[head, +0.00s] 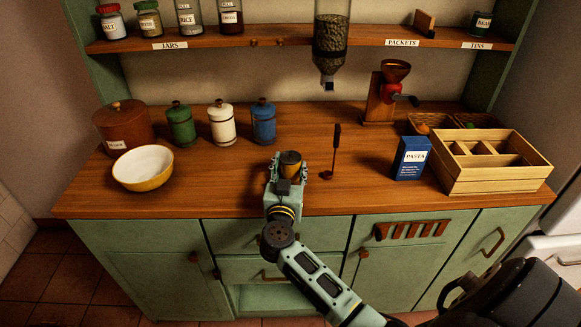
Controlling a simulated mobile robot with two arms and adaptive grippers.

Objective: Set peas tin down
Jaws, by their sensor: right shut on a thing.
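My right gripper (289,172) is over the front middle of the wooden counter (225,180), its arm coming in from the lower right. It is shut on a small round tin, taken to be the peas tin (290,159). Only the tin's top and a bit of its dark side show; the fingers hide the rest, and no label can be read. The tin looks upright. I cannot tell whether its base touches the counter. The shelf (345,41) above has a TINS label (477,45) at its right, with one dark green tin (482,22) above it. My left gripper is not in view.
Further right are a blue pasta box (411,158), a wooden crate (490,180) and a grinder (387,95). Canisters (221,125) and a yellow bowl (142,170) stand left. Counter between bowl and gripper is clear.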

